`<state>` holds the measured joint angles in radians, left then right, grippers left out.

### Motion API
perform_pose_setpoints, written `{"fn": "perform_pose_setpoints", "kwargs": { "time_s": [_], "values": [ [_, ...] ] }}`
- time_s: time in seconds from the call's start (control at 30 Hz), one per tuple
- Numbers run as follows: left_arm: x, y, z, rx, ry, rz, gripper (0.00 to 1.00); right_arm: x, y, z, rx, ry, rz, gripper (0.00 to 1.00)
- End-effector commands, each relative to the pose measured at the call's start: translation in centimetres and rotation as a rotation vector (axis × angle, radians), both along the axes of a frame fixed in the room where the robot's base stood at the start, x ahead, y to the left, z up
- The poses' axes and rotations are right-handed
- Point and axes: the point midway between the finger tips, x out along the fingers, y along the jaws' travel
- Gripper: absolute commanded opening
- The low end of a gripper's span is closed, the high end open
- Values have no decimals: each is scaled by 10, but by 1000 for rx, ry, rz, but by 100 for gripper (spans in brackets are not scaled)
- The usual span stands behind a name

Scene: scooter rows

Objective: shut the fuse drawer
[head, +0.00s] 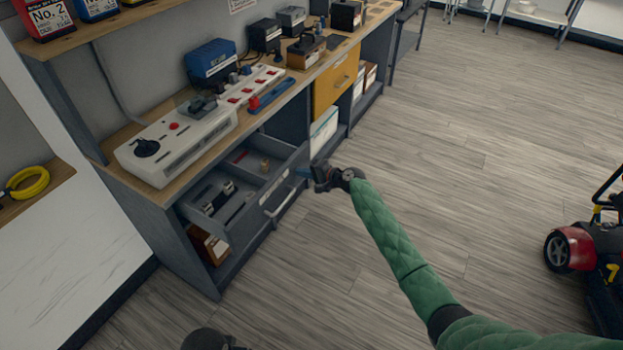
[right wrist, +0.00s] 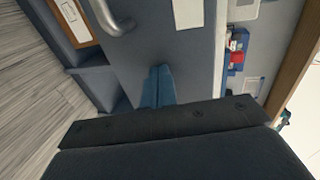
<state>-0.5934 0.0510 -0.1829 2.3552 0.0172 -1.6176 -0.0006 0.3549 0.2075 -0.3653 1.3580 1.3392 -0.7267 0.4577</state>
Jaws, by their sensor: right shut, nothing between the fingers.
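The fuse drawer (head: 256,228) is a grey drawer in the workbench and stands open in the head view, its divided inside holding a few small parts. Its metal handle (head: 280,203) is on the front; the handle also shows at the top of the right wrist view (right wrist: 112,20). My right gripper (head: 306,172) is at the far end of the drawer front, its blue fingers together and empty. In the right wrist view the fingertips (right wrist: 158,72) point at the grey front, beside the handle; I cannot tell if they touch.
The workbench top (head: 255,118) above carries a white control panel (head: 180,145), a blue box (head: 210,60) and other devices. A yellow drawer front (head: 335,82) is farther along. A red scooter (head: 575,248) stands at right. The floor between is clear.

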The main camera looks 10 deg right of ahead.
Motion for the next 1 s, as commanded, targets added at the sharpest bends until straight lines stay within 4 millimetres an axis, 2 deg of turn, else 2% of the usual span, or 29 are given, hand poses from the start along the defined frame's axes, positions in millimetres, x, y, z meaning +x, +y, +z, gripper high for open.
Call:
{"fn": "perform_pose_setpoints", "kwargs": {
  "time_s": [0.27,0.67,1.0],
  "values": [
    [-12,3,38,-6,-4,1,40,17,23,-1,1,0,0,0],
    [-1,-19,9,-54,-62,-24,40,43,58,-2,2,-1,0,0],
    [15,-61,-42,-151,-169,-60,40,84,117,-3,3,-2,1,0]
  ]
}}
